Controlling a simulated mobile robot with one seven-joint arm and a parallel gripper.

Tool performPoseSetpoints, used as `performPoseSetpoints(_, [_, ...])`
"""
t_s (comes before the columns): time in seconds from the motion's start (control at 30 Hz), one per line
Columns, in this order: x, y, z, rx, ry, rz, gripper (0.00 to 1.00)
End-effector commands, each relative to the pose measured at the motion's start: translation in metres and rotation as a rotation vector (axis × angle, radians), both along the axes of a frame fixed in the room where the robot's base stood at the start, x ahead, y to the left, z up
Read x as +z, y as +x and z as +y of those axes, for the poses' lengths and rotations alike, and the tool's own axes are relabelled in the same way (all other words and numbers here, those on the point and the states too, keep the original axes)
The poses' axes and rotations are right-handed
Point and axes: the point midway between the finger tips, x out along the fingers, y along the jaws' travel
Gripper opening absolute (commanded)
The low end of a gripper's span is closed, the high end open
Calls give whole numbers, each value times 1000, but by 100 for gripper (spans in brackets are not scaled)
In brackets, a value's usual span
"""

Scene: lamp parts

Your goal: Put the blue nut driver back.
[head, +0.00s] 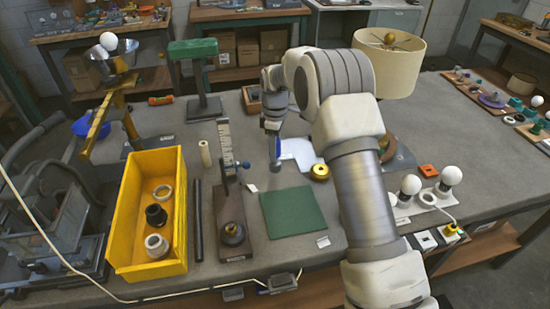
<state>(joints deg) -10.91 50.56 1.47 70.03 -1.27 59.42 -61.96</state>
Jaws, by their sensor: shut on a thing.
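My gripper (271,125) hangs pointing down over the middle of the grey bench, behind the green mat. It is shut on a slim upright thing with a blue-grey lower part, which I take to be the blue nut driver (274,151). The fingers and the driver's upper part are small and hard to make out. The driver's lower end is near the bench top beside a white sheet (299,152); I cannot tell whether it touches. No holder for the driver can be clearly made out.
A yellow bin (127,215) with several rings stands at left. A dark stand with a tall scale (226,150) is left of the green mat (292,211). A brass-coloured round part (319,172), bulb holders (409,186) and a lampshade (389,62) are to the right.

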Motion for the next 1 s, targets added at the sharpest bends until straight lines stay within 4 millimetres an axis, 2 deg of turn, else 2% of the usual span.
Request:
performPoseSetpoints(0.33, [-39,0,0,0,-1,0,0])
performPoseSetpoints(0.7, [-44,0,0,0,0,0,0])
performPoseSetpoints(0.73, [-44,0,0,0,0,0,47])
performPoseSetpoints(0.87, [-43,0,0,0,0,0,71])
performPoseSetpoints(0.9, [-43,0,0,0,0,0,74])
performPoseSetpoints(1.0, [-43,0,0,0,0,0,74])
